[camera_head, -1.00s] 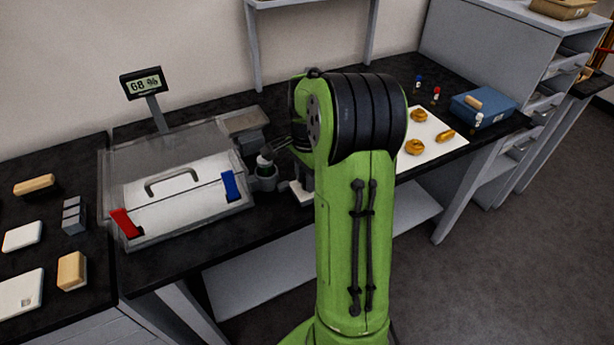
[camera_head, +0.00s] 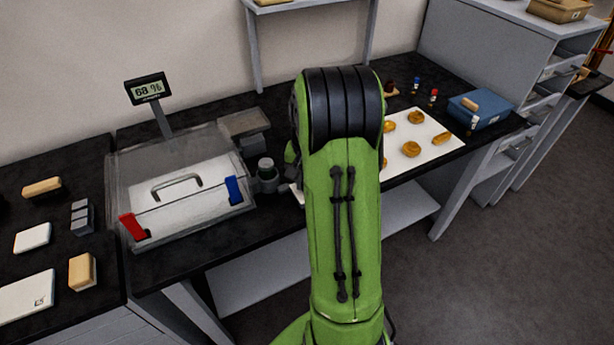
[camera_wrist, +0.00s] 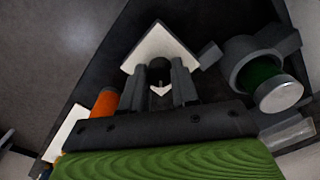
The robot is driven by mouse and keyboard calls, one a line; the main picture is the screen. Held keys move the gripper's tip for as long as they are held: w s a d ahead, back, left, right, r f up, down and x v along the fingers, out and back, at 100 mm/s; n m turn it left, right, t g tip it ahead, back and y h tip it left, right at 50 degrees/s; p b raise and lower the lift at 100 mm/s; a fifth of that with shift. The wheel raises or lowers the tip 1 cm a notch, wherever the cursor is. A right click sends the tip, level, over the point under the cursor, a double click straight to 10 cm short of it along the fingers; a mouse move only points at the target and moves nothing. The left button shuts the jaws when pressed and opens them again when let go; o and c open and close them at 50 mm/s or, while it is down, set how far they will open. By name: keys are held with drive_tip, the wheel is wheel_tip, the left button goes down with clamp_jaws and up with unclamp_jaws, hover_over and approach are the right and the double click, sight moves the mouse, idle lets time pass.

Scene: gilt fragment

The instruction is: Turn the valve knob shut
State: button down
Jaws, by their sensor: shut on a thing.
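In the wrist view my gripper (camera_wrist: 160,82) has its two dark fingers closed on either side of a dark round knob (camera_wrist: 160,65), which I take to be the valve knob. The knob sits in front of a white angular plate (camera_wrist: 160,42). Its markings and turn angle cannot be read.
A dark ring holder (camera_wrist: 240,52) with a pale-capped green jar (camera_wrist: 278,95) stands close to the right of my gripper; the holder also shows in the head view (camera_head: 266,185). Gilt pieces (camera_head: 411,149) lie on a white sheet, near a blue box (camera_head: 487,115).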

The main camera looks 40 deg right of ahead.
drive_tip(key=n+p, duration=0.1)
drive_tip(key=n, duration=0.3)
drive_tip(key=shift+n, duration=0.3)
drive_tip(key=shift+d+n+p, duration=0.1)
drive_tip(key=shift+n+p, duration=0.2)
drive_tip(key=shift+n, duration=1.9)
drive_tip(key=c, duration=0.8)
unclamp_jaws()
drive_tip(key=shift+c, duration=0.2)
wheel_tip(320, 180, up, 16)
drive_tip(key=p, duration=0.4)
drive_tip(key=shift+f, duration=0.1)
